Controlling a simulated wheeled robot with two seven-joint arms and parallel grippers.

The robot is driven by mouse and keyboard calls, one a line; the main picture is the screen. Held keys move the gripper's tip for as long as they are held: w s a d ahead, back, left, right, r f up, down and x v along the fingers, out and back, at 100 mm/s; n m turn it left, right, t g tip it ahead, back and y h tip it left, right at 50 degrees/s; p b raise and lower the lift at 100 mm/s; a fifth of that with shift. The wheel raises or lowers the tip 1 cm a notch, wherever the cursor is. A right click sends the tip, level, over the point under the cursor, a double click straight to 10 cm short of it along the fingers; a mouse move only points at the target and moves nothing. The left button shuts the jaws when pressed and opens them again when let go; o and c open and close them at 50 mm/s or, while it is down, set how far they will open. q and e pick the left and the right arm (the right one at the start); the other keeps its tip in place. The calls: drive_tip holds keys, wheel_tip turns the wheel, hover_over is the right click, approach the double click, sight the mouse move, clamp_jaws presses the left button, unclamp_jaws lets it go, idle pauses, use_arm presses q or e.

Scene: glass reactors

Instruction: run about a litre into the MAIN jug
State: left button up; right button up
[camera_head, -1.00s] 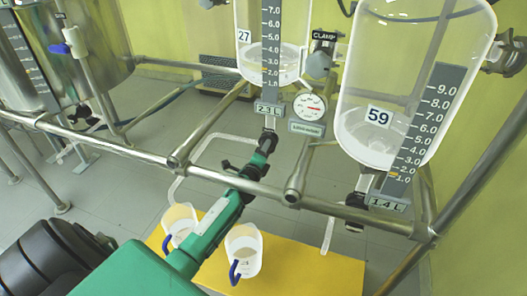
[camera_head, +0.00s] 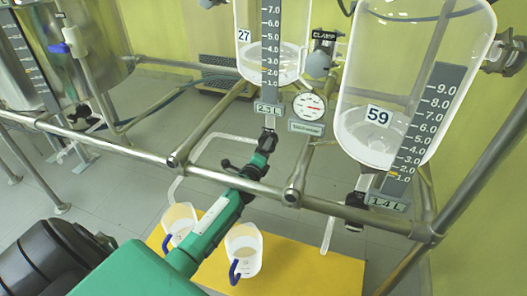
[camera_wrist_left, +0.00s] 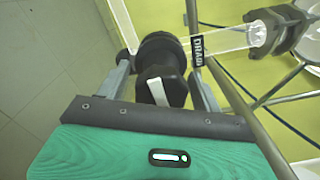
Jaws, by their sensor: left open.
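My left gripper (camera_head: 262,152) reaches up to the black drain valve (camera_head: 268,141) under glass vessel 27 (camera_head: 287,62). In the left wrist view its open fingers (camera_wrist_left: 163,82) stand on either side of the valve's black handle (camera_wrist_left: 170,86), which has a white stripe; contact is unclear. A DRAIN label (camera_wrist_left: 197,50) is beside it. Vessel 27 holds a little clear liquid; its plate (camera_head: 269,109) appears to read 2.3 L. Two clear jugs with blue handles, a left jug (camera_head: 180,217) partly behind my arm and a right jug (camera_head: 243,243), stand below. I cannot read MAIN on either.
The jugs stand on a yellow platform (camera_head: 310,268). Vessel 59 (camera_head: 380,125), its plate (camera_head: 387,203) reading 1.4 L, hangs at right with its own black valve (camera_head: 357,205). A steel rail (camera_head: 120,150) crosses in front, and a gauge (camera_head: 309,105) sits between the vessels.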

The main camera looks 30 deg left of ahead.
use_arm(q)
drive_tip(key=v, duration=1.3)
drive_tip(key=shift+s+d+p, duration=0.15)
drive_tip(key=shift+s+p, duration=0.2)
drive_tip(key=shift+p, duration=0.05)
use_arm(e)
drive_tip(key=shift+d+g+h, duration=0.4)
drive_tip(key=shift+d+g, duration=0.1)
drive_tip(key=shift+d, duration=0.25)
